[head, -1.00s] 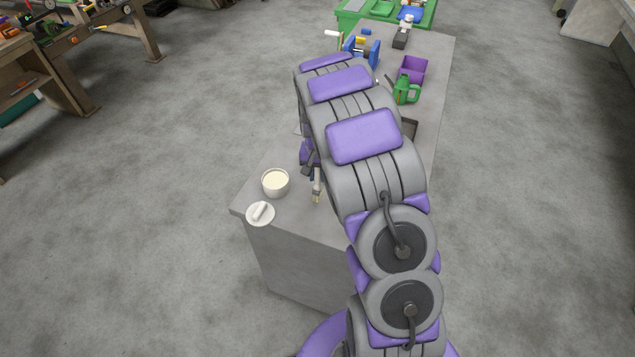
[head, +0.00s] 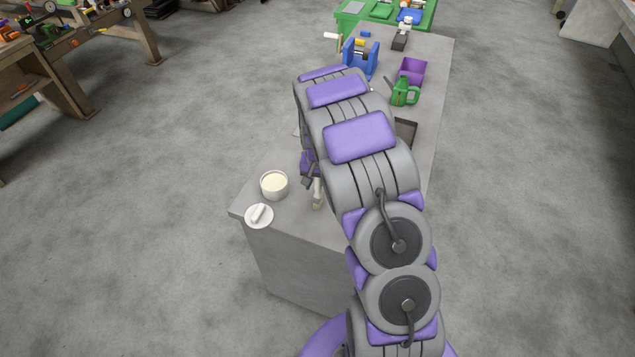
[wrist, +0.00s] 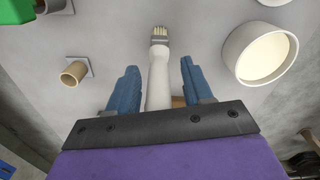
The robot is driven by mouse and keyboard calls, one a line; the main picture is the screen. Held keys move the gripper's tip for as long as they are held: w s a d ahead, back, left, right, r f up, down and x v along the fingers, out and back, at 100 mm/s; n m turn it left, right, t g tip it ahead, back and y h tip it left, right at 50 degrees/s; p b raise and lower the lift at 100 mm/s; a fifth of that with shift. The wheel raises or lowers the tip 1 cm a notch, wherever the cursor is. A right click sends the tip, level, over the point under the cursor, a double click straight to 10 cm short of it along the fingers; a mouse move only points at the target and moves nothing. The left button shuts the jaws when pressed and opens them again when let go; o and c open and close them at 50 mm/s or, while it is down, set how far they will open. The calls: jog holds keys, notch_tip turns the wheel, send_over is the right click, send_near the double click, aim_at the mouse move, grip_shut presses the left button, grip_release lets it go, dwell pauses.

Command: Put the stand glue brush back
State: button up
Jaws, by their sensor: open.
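The glue brush (wrist: 159,75) has a pale handle and light bristles. In the wrist view it lies between the two blue fingers of my gripper (wrist: 158,68), which are apart, with a gap visible on both sides of the handle. The bristle end points away, beyond the fingertips. A tan tubular holder on a square plate (wrist: 73,73) stands left of my gripper. The white pot of cream-coloured glue (wrist: 261,54) is on the right; it also shows in the head view (head: 274,186).
A white lid with a handle (head: 259,215) lies at the bench's near left corner. A green watering can (head: 404,92), a purple box (head: 413,70) and a blue device (head: 361,58) stand farther back. A second holder (wrist: 52,6) is at the wrist view's top left.

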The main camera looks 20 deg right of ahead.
notch_tip(320, 180, up, 12)
jog(key=shift+f+p, duration=0.1)
jog(key=shift+p, duration=0.45)
jog(key=s+a+r+n, duration=0.1)
jog(key=s+a+r, duration=0.25)
jog(key=s, duration=0.35)
jog(key=s+a+r+n+g, duration=0.1)
jog(key=s+a+r, duration=0.1)
jog(key=s+r, duration=0.4)
jog(key=s+a+r+n, duration=0.1)
jog(key=s+a+r, duration=0.15)
jog(key=s, duration=0.55)
jog(key=s+a+r+n, duration=0.1)
jog(key=s+a+n, duration=0.2)
jog(key=s, duration=1.4)
jog(key=shift+r+g, duration=0.15)
jog(key=shift+g, duration=0.25)
jog(key=shift+a, duration=0.1)
